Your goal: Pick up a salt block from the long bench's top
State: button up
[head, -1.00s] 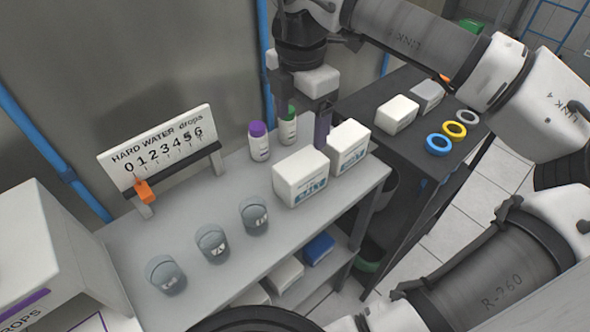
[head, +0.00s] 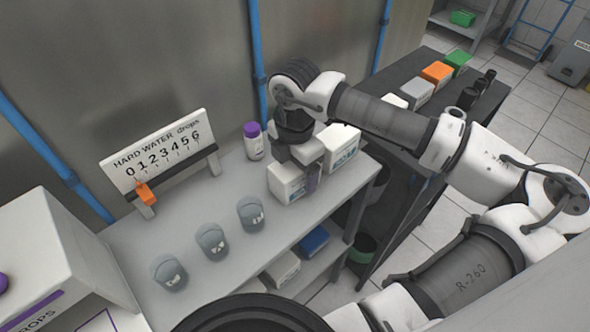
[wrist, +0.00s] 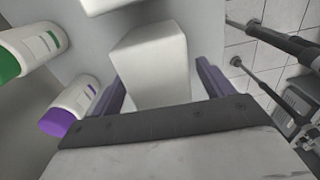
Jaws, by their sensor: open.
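Two white salt blocks with blue lettering stand on the grey long bench (head: 196,222). My gripper (head: 302,182) is at the nearer, left block (head: 283,188) in the head view, covering part of it. The other block (head: 343,148) stands just behind to the right. In the wrist view my gripper (wrist: 158,82) is open, with a purple-grey finger on each side of a white block (wrist: 155,62). Whether the fingers touch it I cannot tell. Part of another white block (wrist: 108,5) shows at the top edge.
A purple-capped bottle (head: 253,142) stands behind the blocks; a green-capped bottle (wrist: 30,50) shows beside it in the wrist view. Several cups, one here (head: 250,214), line the front. A hard-water sign (head: 160,155) stands at the back. A dark bench (head: 385,150) is at right.

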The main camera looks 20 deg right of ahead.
jog(key=shift+c, duration=0.4)
grip_shut()
